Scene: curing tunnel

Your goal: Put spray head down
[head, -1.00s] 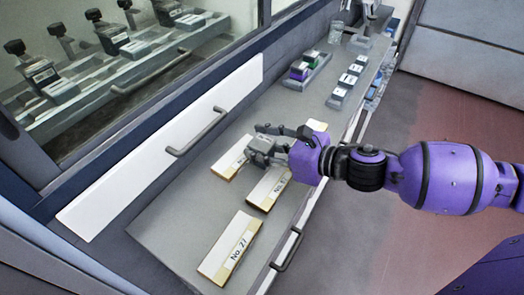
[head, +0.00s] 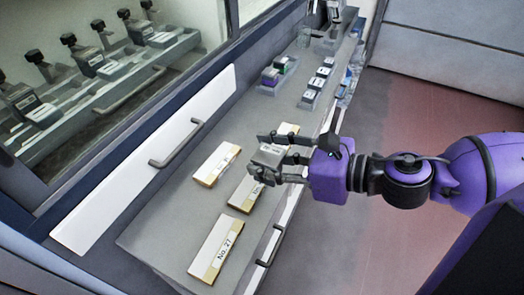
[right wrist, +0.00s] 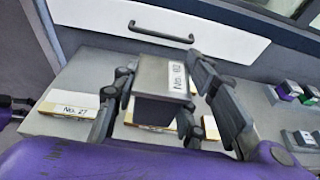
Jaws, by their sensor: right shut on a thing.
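My right gripper (head: 259,155) is shut on a grey block with a white label, which I take as the spray head (head: 271,155). In the right wrist view the spray head (right wrist: 162,85) sits between the two dark fingers, label up, the number hard to read. It appears held above the grey bench (head: 160,225), over or near the middle white panel (head: 243,194); its exact height cannot be told. In the right wrist view a purple and dark part, probably my left gripper (right wrist: 14,106), shows at the left edge; its fingers are unclear.
Panel No. 27 (head: 215,248) lies near the front, another panel (head: 214,164) towards the white door, and one (head: 288,129) behind my gripper.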

